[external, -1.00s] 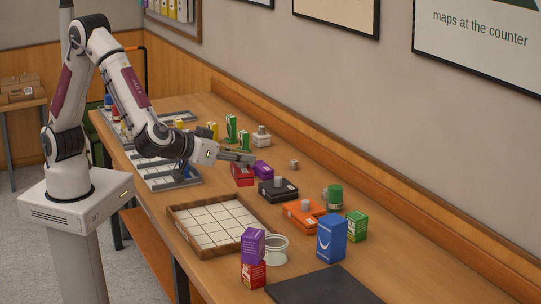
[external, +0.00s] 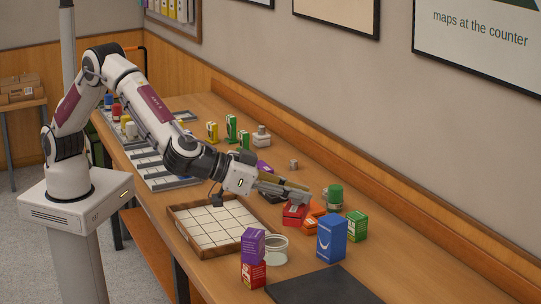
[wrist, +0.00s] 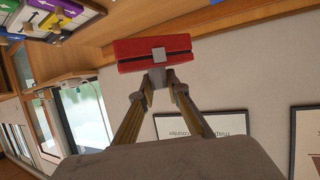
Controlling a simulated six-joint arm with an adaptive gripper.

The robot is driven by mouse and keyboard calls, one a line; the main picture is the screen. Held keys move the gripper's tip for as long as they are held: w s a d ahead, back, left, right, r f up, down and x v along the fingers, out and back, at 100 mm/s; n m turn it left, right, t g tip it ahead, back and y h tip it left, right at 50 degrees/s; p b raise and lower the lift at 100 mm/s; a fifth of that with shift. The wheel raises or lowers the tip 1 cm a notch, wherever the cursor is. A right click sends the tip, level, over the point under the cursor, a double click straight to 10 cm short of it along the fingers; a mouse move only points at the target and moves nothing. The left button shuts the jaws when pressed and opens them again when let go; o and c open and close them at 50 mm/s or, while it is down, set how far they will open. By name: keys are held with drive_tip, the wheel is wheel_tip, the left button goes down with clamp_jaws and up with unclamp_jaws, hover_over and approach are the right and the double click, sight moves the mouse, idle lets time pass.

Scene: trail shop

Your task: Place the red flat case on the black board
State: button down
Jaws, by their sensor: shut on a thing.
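My gripper (external: 299,196) is shut on the red flat case (external: 293,214) and holds it above the bench, in front of the orange case (external: 314,221). In the wrist view the red case (wrist: 152,52) sits across the fingertips, with a grey square part at its middle and a dark line along it. The black board (external: 322,287) lies flat at the near right end of the bench, partly cut off by the frame edge. Its visible part is bare. The gripper is apart from the board, farther back along the bench.
A blue box (external: 331,238) and a green box (external: 357,226) stand between the gripper and the board. A purple box (external: 252,245) sits on a red box (external: 252,274) beside a white round container (external: 274,250). A wooden gridded tray (external: 212,227) lies left of them.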

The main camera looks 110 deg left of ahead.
sight(303, 209)
drive_tip(key=shift+w+d+r+m+h, duration=0.2)
drive_tip(key=shift+w+d+m+h, duration=0.1)
drive_tip(key=shift+w+d, duration=0.8)
wheel_tip(303, 209, down, 11)
drive_tip(key=shift+s+d+f, duration=0.1)
drive_tip(key=shift+f, duration=0.05)
drive_tip(key=shift+f, duration=3)
drive_tip(key=shift+f, duration=1.9)
drive_tip(key=shift+f, duration=0.15)
drive_tip(key=c, duration=2)
unclamp_jaws()
